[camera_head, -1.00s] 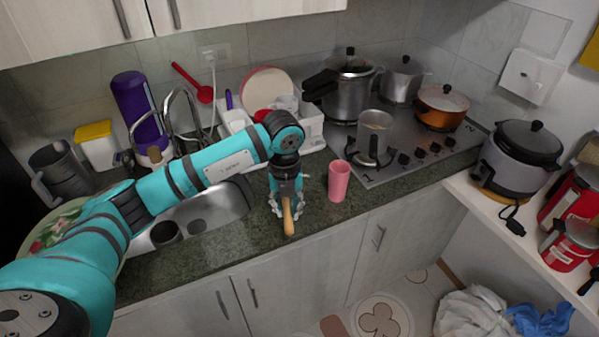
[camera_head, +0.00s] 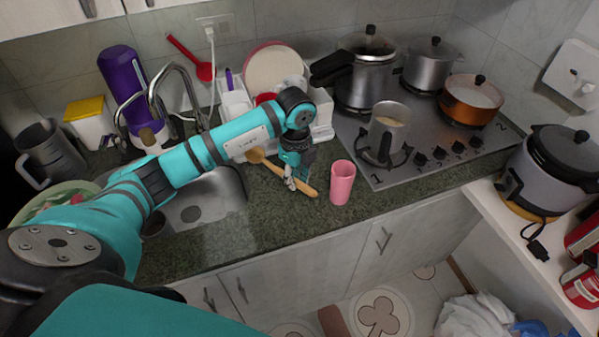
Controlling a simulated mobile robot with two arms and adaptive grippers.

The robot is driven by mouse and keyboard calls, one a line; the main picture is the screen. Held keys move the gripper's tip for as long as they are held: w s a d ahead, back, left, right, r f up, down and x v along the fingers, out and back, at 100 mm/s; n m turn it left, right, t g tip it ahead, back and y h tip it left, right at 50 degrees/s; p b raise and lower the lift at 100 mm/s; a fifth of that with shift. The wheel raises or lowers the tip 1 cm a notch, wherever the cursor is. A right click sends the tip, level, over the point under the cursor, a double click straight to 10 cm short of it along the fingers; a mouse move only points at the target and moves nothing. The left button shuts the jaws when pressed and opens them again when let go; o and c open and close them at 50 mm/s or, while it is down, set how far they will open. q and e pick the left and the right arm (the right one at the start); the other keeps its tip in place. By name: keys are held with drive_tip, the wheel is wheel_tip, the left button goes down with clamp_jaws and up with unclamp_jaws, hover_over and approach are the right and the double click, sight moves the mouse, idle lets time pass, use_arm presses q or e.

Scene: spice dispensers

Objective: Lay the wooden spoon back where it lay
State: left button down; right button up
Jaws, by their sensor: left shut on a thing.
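The wooden spoon (camera_head: 305,190) is in my left gripper (camera_head: 290,181), just above or at the dark green counter (camera_head: 240,230); I cannot tell whether it touches. Its bowl shows at the upper left, behind my wrist, and its handle end points to the lower right. The gripper is shut around the handle and hides part of it. A pink cup (camera_head: 342,183) stands upright just right of the handle end, apart from it. My right gripper is not in view.
The sink (camera_head: 208,205) is left of the gripper. A white dish rack (camera_head: 322,118) stands behind it. The stove (camera_head: 440,150) to the right bears several pots and a metal mug (camera_head: 388,130). The counter's front strip is clear.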

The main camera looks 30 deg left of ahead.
sight(297, 197)
use_arm(q)
wheel_tip(297, 197, down, 2)
drive_tip(key=shift+f+b, duration=0.1)
drive_tip(key=shift+b, duration=0.5)
drive_tip(key=shift+w+f+b, duration=0.2)
drive_tip(key=shift+f+b, duration=0.15)
drive_tip(key=shift+f, duration=0.1)
wheel_tip(297, 197, down, 2)
drive_tip(key=shift+f+b, duration=0.1)
drive_tip(key=shift+b, duration=0.75)
drive_tip(key=c, duration=1.4)
unclamp_jaws()
drive_tip(key=shift+o, duration=1.3)
wheel_tip(297, 197, up, 12)
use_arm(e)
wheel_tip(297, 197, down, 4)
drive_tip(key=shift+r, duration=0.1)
